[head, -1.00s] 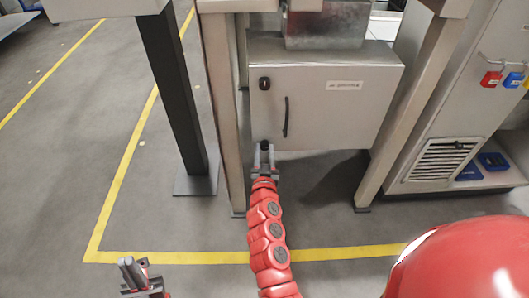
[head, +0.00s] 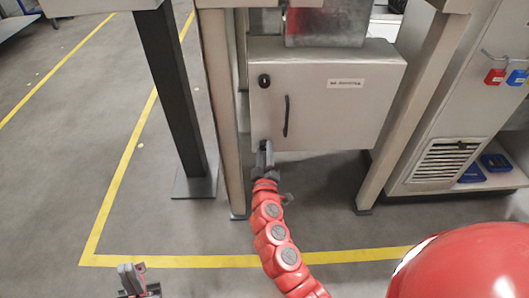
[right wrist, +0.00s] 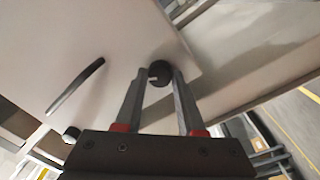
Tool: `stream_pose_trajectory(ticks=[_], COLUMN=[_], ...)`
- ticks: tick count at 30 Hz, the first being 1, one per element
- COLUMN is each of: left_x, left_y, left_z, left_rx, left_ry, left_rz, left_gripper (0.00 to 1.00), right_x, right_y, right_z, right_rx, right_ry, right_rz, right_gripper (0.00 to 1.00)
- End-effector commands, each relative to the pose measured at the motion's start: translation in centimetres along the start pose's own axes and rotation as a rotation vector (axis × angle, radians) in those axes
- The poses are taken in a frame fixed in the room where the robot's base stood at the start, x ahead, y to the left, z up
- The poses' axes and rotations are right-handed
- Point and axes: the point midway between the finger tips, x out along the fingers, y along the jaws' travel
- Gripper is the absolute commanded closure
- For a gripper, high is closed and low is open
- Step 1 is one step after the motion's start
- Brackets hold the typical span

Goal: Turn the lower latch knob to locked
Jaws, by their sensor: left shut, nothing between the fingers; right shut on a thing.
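The grey cabinet (head: 370,110) has a dark lower latch knob at the lower left corner of its door. In the head view my right gripper mostly hides this knob. In the right wrist view the round dark knob (right wrist: 160,70) sits between the fingertips, with a small light mark on its face. My right gripper (head: 265,147) is shut on the lower knob, also in the right wrist view (right wrist: 159,78). A dark upper knob (head: 264,80) is at the door's upper left. My left gripper (head: 131,272) is shut and empty, low at the left, away from the cabinet.
A dark vertical door handle (head: 286,116) stands between the knobs. A metal leg (head: 220,110) stands close left of the cabinet and another (head: 400,115) at its right. Red and blue padlocks (head: 506,77) hang at the far right. The floor in front is open.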

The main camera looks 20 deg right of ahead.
Motion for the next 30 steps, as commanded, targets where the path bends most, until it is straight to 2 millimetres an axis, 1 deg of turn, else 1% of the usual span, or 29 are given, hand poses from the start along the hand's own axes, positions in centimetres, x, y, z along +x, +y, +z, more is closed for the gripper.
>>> stream_pose_trajectory(ticks=[6, 15, 21, 30], left_x=[0.29, 0.72, 0.92, 0.99], left_y=[-0.15, -0.33, -0.35, -0.36], left_z=[-0.06, -0.11, -0.08, -0.05], left_rx=[0.002, 0.004, 0.003, 0.002], left_ry=[0.0, -0.002, -0.005, -0.007], left_rz=[-0.006, -0.017, -0.02, -0.022], left_gripper=[1.0, 1.0, 1.0, 1.0], right_x=[-0.03, -0.01, -0.01, -0.03], right_y=[-0.04, 0.01, -0.01, -0.08], right_z=[-0.19, -0.04, 0.03, 0.09], right_rx=[-0.201, -0.418, -0.507, -0.555], right_ry=[0.014, 0.021, 0.025, 0.027], right_rz=[-0.004, -0.005, -0.006, -0.008], right_gripper=[1.0, 1.0, 1.0, 1.0])
